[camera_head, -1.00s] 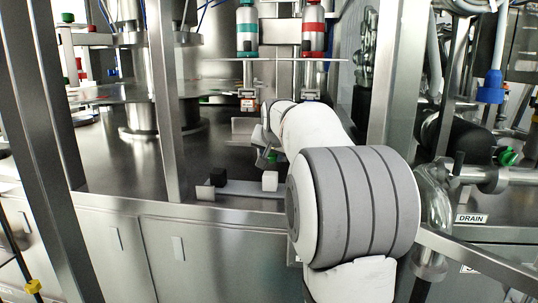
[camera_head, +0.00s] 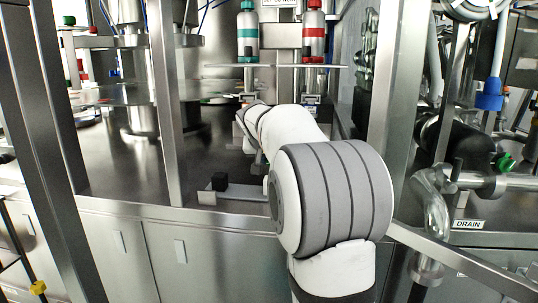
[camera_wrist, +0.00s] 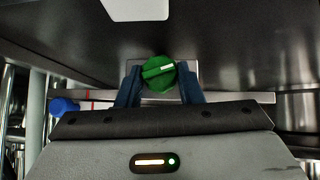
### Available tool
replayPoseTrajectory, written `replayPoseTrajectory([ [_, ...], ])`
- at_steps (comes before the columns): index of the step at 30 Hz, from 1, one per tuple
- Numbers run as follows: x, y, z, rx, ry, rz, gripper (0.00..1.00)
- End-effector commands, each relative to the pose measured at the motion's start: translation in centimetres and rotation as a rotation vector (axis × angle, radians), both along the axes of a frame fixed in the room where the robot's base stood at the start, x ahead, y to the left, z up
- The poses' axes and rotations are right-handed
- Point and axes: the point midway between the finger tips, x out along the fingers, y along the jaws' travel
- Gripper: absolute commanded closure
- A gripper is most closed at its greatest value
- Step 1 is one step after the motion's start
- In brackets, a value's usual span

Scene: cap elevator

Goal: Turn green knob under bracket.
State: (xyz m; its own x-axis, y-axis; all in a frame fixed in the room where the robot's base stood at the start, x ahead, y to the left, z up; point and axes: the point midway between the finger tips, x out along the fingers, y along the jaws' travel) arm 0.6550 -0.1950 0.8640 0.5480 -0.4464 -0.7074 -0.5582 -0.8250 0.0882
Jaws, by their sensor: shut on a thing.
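In the wrist view the green knob (camera_wrist: 158,72) is round, with a white mark near its right side that tilts slightly. My gripper (camera_wrist: 160,84) has one dark blue finger on each side of the knob and is shut on it. Behind the knob is a pale metal plate, partly hidden by the knob and the fingers. In the head view my arm covers the gripper and the knob. I cannot tell for certain which part is the bracket.
An upright metal post (camera_head: 166,110) stands further left. A blue knob (camera_wrist: 64,106) shows left in the wrist view. Bottles with teal (camera_head: 247,33) and red (camera_head: 314,33) bands stand behind.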

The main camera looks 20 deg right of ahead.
Motion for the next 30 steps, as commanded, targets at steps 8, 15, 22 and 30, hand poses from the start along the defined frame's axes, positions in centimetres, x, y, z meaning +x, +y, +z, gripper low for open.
replayPoseTrajectory([
  [8,0.57,0.60,0.36,-0.222,0.133,0.009,0.90],
  [15,0.72,0.82,0.20,-0.410,0.259,0.009,0.89],
  [22,0.82,0.97,-0.09,-0.588,0.382,0.009,0.89],
  [30,0.87,1.05,-0.33,-0.765,0.501,0.007,0.89],
])
